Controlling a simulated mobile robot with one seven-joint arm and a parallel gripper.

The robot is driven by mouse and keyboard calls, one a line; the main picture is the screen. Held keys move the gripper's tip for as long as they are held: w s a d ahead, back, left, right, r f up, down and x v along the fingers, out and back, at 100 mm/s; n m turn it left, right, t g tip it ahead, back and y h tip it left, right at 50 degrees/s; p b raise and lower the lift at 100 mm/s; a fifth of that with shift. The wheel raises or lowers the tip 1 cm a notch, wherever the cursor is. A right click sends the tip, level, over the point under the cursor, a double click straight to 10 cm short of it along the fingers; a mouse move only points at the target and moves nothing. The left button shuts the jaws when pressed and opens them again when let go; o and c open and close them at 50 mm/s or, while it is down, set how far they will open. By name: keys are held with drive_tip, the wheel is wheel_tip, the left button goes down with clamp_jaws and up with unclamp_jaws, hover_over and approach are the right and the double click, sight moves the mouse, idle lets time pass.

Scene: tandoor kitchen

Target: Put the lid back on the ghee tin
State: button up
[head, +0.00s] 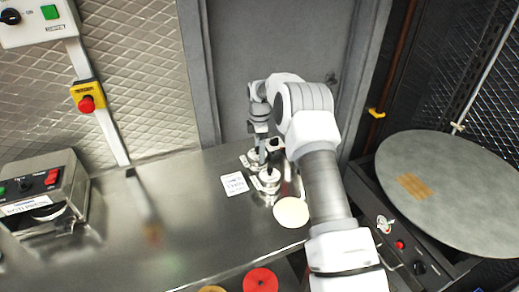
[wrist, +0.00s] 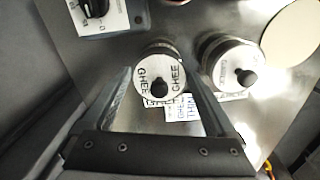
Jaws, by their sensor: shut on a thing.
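The round pale lid marked GHEE (wrist: 152,78), with a black knob, sits between my fingertips in the wrist view. My gripper (wrist: 158,80) is shut on this lid; the head view shows it (head: 261,148) pointing down over the back of the counter. A metal rim, apparently the ghee tin (wrist: 163,46), shows just behind the lid in the wrist view. I cannot tell whether the lid is seated on it or a little above it. In the head view the lid and tin are small and partly hidden by my gripper.
A second lidded tin (wrist: 231,68) stands close to the right in the wrist view and in front in the head view (head: 267,181).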

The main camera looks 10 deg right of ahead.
idle(0.3)
drive_tip(key=o, duration=1)
drive_tip(key=shift+r+p, duration=1.8)
drive_tip(key=shift+r, duration=1.7)
clamp_jaws()
